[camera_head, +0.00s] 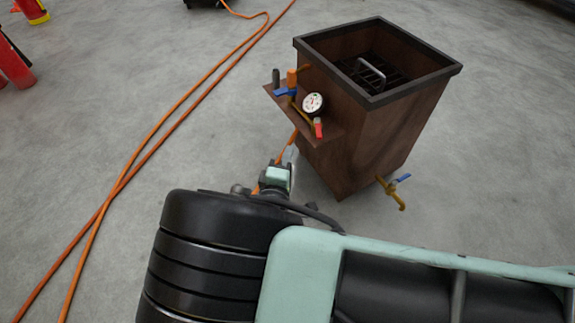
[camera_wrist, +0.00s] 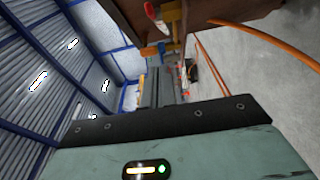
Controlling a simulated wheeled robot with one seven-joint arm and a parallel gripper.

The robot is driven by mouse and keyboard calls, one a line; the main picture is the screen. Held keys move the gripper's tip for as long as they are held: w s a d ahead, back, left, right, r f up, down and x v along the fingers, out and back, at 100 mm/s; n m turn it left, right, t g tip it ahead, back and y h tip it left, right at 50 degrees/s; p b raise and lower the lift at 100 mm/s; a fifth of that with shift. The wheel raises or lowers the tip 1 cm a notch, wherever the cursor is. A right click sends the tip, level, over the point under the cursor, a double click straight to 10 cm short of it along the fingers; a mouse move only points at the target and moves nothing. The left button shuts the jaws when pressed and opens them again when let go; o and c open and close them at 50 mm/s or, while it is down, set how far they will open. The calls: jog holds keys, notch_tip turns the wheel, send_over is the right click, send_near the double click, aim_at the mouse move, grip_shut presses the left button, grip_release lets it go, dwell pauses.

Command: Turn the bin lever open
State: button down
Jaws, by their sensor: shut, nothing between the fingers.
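A brown square bin (camera_head: 385,130) with a dark rim stands on the floor at the upper right of the head view. A side shelf on its left bears a blue lever (camera_head: 286,92), a white gauge (camera_head: 313,104) and a red lever (camera_head: 318,129). Another blue lever (camera_head: 402,178) sits on a brass tap low on the bin's right side. I cannot tell which is the bin lever. My gripper (camera_head: 288,155) is shut and empty, below the shelf's front edge. In the wrist view my gripper (camera_wrist: 167,74) points toward brass piping (camera_wrist: 173,30); a red handle end (camera_wrist: 151,10) shows above. Contact is unclear.
Orange hoses (camera_head: 150,150) run across the floor at left, and one shows in the wrist view (camera_wrist: 265,42). Red extinguishers (camera_head: 14,62) stand at the far left. A metal grate and handle (camera_head: 371,70) lie inside the bin. Floor right of the bin is clear.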

aim_at(319, 131)
jog(key=w+d+b, duration=0.1)
jog(key=w+d, duration=0.1)
jog(key=w, duration=0.1)
jog(key=w+d+b, duration=0.2)
jog(key=w+d, duration=0.1)
jog(key=shift+d+r+p, duration=0.1)
jog(key=shift+p, duration=0.35)
jog(key=shift+d+n+y+p, duration=0.15)
jog(key=shift+n+y+p, duration=0.35)
jog(key=shift+p, duration=0.05)
